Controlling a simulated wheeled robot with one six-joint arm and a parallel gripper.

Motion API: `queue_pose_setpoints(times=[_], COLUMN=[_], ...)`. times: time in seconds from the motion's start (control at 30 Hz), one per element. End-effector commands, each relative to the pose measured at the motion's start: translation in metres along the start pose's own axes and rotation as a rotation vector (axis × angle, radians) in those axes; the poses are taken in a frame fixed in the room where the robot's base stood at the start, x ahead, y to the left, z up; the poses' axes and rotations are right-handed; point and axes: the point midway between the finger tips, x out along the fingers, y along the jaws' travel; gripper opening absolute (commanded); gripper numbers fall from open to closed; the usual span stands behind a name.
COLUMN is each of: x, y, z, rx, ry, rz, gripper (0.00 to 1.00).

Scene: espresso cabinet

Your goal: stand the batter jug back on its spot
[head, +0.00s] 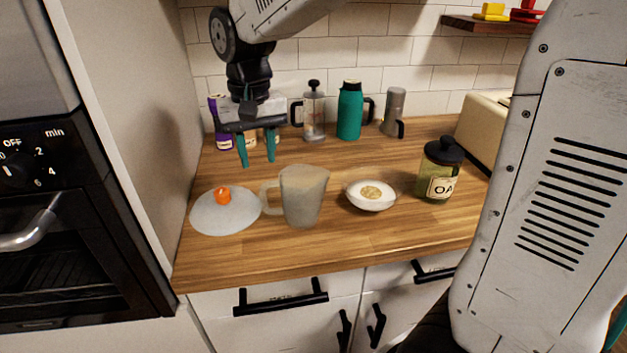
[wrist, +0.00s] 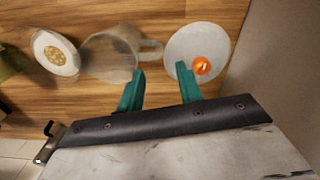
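The batter jug (head: 304,196) is a translucent grey pitcher standing upright on the wooden counter, its handle to the left. In the wrist view the jug (wrist: 108,57) lies beyond my fingertips, with its handle pointing right. My gripper (head: 257,164) hangs above the counter behind and to the left of the jug, fingers pointing down. Its two teal fingers (wrist: 159,70) are spread apart with nothing between them. The gripper does not touch the jug. No marked spot for the jug can be made out.
A round pale lid with an orange knob (head: 225,212) lies left of the jug. A white bowl (head: 371,196) and an oat jar (head: 441,170) stand to its right.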

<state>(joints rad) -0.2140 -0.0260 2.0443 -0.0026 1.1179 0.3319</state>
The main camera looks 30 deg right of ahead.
Motion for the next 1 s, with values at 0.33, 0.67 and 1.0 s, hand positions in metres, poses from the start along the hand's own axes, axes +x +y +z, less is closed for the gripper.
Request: queue_pose_setpoints(times=[0.33,0.67,1.0], x=[-0.028,-0.015,-0.003], y=[0.057,0.114,0.121], z=[0.080,0.202,0.230], rx=[-0.032,-0.096,-0.115], ry=[0.044,0.099,0.109], rz=[-0.010,-0.008,-0.004], gripper=[0.36,0.36,0.36])
